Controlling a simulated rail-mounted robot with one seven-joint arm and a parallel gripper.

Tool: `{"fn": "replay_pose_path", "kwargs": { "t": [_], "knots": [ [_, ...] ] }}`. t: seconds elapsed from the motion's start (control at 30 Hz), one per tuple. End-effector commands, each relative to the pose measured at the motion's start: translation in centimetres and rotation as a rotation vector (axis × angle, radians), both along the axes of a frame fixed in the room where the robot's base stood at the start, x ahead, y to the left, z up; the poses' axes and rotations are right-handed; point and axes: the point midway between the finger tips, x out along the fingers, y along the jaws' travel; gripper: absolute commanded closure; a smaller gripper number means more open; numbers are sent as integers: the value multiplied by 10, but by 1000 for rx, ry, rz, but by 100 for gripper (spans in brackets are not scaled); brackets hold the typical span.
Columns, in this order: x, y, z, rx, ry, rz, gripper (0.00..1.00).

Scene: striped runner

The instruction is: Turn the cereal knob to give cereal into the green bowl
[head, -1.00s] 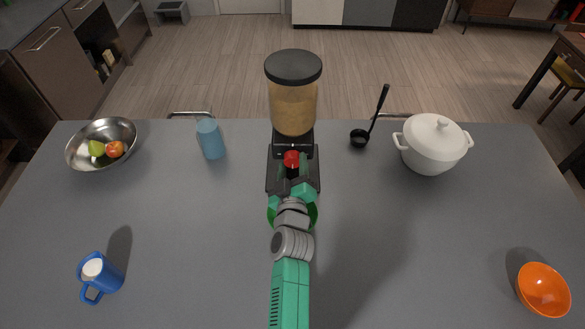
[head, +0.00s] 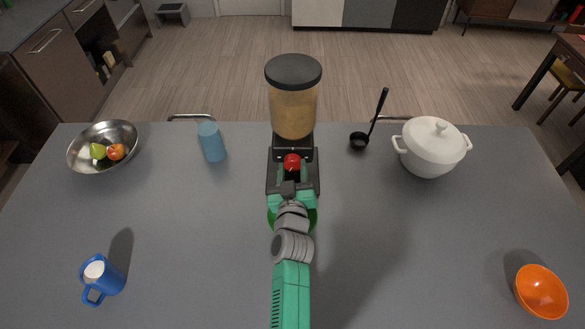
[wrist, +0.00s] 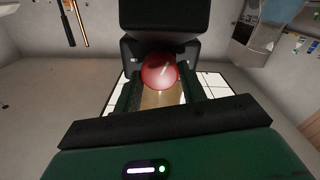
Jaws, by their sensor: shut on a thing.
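The cereal dispenser (head: 294,105) stands at the back middle of the table, with a black lid and tan cereal in its clear hopper. Its red knob (head: 292,160) faces me on the black lower body. My gripper (head: 291,172) is shut on the knob; in the wrist view the red knob (wrist: 159,71) sits between the two fingers. The green bowl (head: 312,219) is mostly hidden under my wrist; only bits of its rim show at the sides. I cannot see what is inside it.
A blue cup (head: 211,142) and a steel bowl (head: 86,160) of fruit are to the left. A black ladle (head: 361,140) and a white pot (head: 431,149) are to the right.

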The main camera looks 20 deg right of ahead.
Motion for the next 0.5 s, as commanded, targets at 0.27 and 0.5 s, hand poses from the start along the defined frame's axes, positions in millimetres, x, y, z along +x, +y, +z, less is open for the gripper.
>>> {"fn": "replay_pose_path", "kwargs": {
  "t": [0.27,0.5],
  "knots": [
    [0,0,1,245,-94,0,82],
    [0,0,1,458,-177,-1,82]
  ]
}}
